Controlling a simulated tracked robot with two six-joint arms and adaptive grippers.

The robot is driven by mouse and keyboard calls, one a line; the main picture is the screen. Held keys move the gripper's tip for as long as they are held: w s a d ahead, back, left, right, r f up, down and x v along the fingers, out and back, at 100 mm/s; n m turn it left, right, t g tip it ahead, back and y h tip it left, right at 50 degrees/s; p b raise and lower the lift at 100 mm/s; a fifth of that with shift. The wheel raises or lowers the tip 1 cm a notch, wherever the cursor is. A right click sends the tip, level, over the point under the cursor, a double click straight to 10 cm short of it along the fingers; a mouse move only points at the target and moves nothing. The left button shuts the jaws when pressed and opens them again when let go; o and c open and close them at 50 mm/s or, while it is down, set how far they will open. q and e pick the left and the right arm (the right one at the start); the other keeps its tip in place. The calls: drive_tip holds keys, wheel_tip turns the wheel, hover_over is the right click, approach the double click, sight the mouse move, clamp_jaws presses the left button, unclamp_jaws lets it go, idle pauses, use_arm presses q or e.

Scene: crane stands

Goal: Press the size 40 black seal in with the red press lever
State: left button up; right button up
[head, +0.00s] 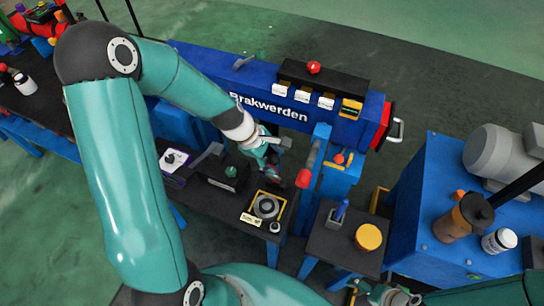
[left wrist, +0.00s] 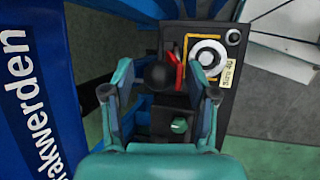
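The label reading 40 (left wrist: 227,75) lies beside a pale ring part (head: 266,206) in a yellow frame on the dark bench; this ring part also shows in the left wrist view (left wrist: 208,57). I cannot clearly make out the black seal on it. A red lever part (head: 303,179) is just behind the ring part, and a red piece also shows in the left wrist view (left wrist: 178,68), beside a black ball. My left gripper (head: 276,153) is open near the lever, its fingers (left wrist: 164,80) on either side of the black ball. My right gripper (head: 388,297) is partly cut off at the bottom.
The blue Brakwerden cabinet (head: 225,85) stands behind the bench (head: 225,205). A small dark stand (head: 345,250) with a yellow round lid (head: 368,237) is to the right. A blue machine table (head: 425,200) with a grey motor stands farther right. Green floor is open behind.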

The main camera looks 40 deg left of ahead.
use_arm(q)
clamp_jaws()
drive_tip(key=shift+s+b, duration=0.1)
drive_tip(key=shift+b, duration=0.3)
use_arm(e)
drive_tip(key=shift+s+f, duration=0.35)
drive_tip(key=shift+s, duration=0.05)
